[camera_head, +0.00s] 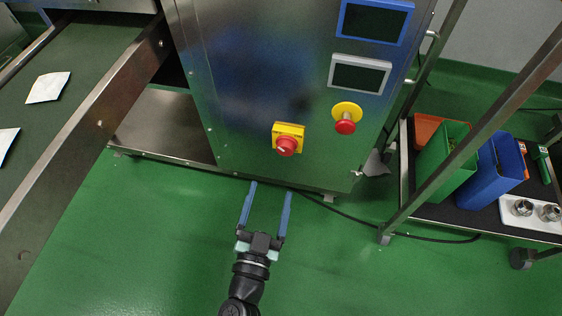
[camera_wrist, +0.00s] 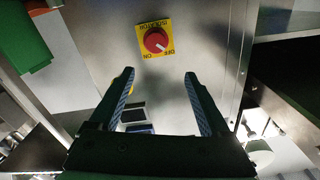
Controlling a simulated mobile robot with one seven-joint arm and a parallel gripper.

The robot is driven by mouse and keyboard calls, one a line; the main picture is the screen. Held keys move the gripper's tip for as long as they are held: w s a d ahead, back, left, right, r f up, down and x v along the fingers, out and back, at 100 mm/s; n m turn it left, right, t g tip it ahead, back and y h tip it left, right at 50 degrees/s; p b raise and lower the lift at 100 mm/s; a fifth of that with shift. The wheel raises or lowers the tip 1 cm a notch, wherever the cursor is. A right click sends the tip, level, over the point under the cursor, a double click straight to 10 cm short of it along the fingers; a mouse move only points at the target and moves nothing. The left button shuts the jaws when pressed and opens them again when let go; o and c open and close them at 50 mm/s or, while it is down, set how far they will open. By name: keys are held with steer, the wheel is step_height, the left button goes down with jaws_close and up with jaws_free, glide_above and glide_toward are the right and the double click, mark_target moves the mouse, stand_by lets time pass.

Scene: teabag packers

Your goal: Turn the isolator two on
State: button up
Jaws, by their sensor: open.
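The isolator (camera_head: 286,140) is a red rotary knob on a square yellow plate, low on the steel cabinet front. In the wrist view the isolator (camera_wrist: 155,40) appears upside down, with ISOLATOR, ON and OFF lettering. A pale mark on its knob appears to point toward OFF. No number is readable. My gripper (camera_head: 271,188) is open and empty, below and in front of the isolator and apart from it. In the wrist view my gripper (camera_wrist: 158,73) has its fingers spread, with the knob beyond the tips.
A red mushroom button (camera_head: 346,126) on a round yellow base sits right of the isolator. Above are a white-framed screen (camera_head: 360,76) and a blue-framed screen (camera_head: 375,20). A conveyor (camera_head: 85,110) stands left, a cart with bins (camera_head: 420,210) right. Green floor (camera_head: 150,235) is clear in front.

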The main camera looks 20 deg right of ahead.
mark_target(285, 151)
steer(key=b+x, duration=0.1)
steer(key=x, duration=0.2)
steer(key=f+b+x, duration=0.1)
steer(key=b+x, duration=0.1)
steer(key=x, duration=0.2)
steer(key=b+x, duration=0.2)
steer(key=x, duration=0.2)
steer(key=shift+s+d+f, duration=0.15)
steer(key=shift+d+f, duration=0.15)
steer(key=shift+b+x, duration=0.5)
steer(key=shift+x, duration=0.35)
steer(key=shift+r, duration=0.15)
steer(key=shift+a, duration=0.1)
steer(key=shift+c, duration=0.2)
jaws_close()
